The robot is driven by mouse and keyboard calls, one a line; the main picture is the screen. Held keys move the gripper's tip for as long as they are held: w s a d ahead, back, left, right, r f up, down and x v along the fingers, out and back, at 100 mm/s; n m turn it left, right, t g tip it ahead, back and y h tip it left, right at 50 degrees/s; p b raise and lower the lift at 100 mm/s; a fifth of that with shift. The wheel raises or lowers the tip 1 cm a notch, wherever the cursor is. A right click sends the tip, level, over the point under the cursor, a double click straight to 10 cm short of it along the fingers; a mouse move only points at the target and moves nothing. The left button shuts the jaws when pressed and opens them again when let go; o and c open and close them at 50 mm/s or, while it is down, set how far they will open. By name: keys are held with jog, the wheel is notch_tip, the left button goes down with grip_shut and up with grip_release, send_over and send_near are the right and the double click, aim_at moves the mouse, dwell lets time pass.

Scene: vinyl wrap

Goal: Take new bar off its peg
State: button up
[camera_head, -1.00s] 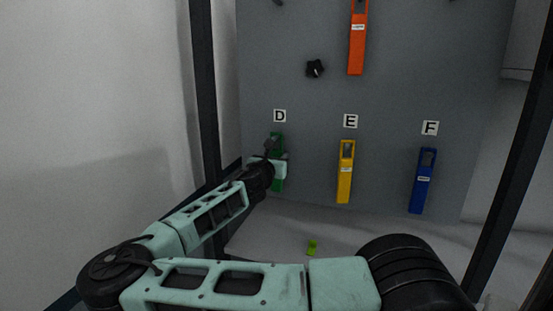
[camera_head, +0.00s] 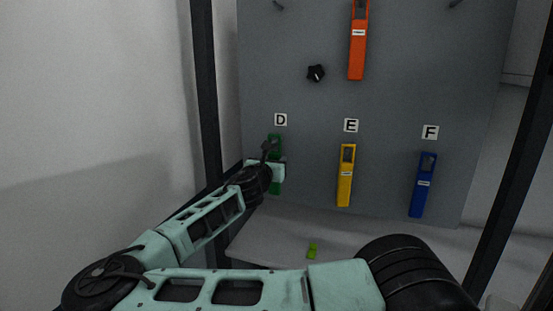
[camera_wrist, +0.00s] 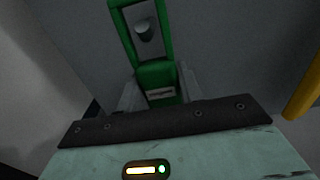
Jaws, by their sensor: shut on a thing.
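The green bar (camera_head: 275,143) is below the label D on the grey board, partly hidden by my gripper (camera_head: 279,172). In the wrist view, the green bar (camera_wrist: 156,75) stands between the fingers of my gripper (camera_wrist: 160,90), which is shut on it. The bar's top has a rectangular opening, and a round peg end (camera_wrist: 143,31) shows inside it. A pale label is on the bar between the fingers. Whether the bar touches the board cannot be told.
A yellow bar (camera_head: 346,178) hangs below E, a blue bar (camera_head: 423,186) below F, and an orange bar (camera_head: 358,45) higher up. A black knob (camera_head: 316,73) sits on the board. A small lime-green piece (camera_head: 312,250) lies on the pale surface below. Dark posts stand at both sides.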

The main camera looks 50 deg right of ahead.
jog(key=p+v, duration=0.1)
jog(key=v, duration=0.9)
jog(key=shift+a, duration=0.25)
dwell(0.3)
jog(key=shift+s, duration=0.1)
dwell(0.3)
